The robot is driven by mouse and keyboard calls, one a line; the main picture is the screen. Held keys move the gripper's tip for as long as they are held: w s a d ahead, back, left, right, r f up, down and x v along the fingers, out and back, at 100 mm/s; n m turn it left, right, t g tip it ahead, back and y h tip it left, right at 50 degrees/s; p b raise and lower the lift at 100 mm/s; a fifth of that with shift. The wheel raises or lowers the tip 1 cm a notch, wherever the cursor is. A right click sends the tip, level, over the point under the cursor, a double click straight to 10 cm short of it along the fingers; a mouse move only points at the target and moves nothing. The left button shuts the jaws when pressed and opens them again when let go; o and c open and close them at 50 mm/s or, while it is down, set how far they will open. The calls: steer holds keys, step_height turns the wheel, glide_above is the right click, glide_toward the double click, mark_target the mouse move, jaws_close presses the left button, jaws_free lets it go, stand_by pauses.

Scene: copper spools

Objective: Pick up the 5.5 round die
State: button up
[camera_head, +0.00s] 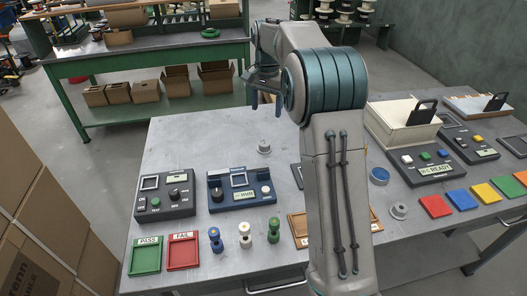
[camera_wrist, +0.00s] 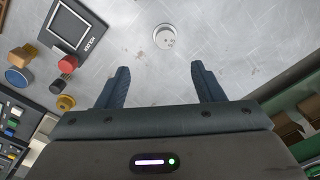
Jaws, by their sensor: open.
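A small round metal die (camera_head: 264,148) stands alone on the grey bench, toward its far edge. In the wrist view the round die (camera_wrist: 165,37) lies beyond the fingertips, roughly centred between them; its marking is too small to read. My gripper (camera_head: 266,102) is open and empty above the bench, pointing down near this die. In the wrist view my gripper (camera_wrist: 160,72) shows both dark fingers spread apart, with bare bench between them. Another round grey metal piece (camera_head: 399,211) sits right of my arm; I cannot read a size on it.
Green (camera_head: 147,256) and red (camera_head: 183,251) trays lie at the front left, beside several small knobbed gauges. A blue round piece (camera_head: 379,176) is right. The bench around the die is clear.

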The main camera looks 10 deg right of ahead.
mark_target(265, 143)
steer(key=shift+m, duration=0.3)
steer(key=f, duration=0.5)
steer(key=w+f, duration=0.1)
steer(key=f, duration=0.4)
steer(key=w+f, duration=0.1)
steer(key=f, duration=0.4)
steer(key=shift+f, duration=0.4)
steer(key=c, duration=1)
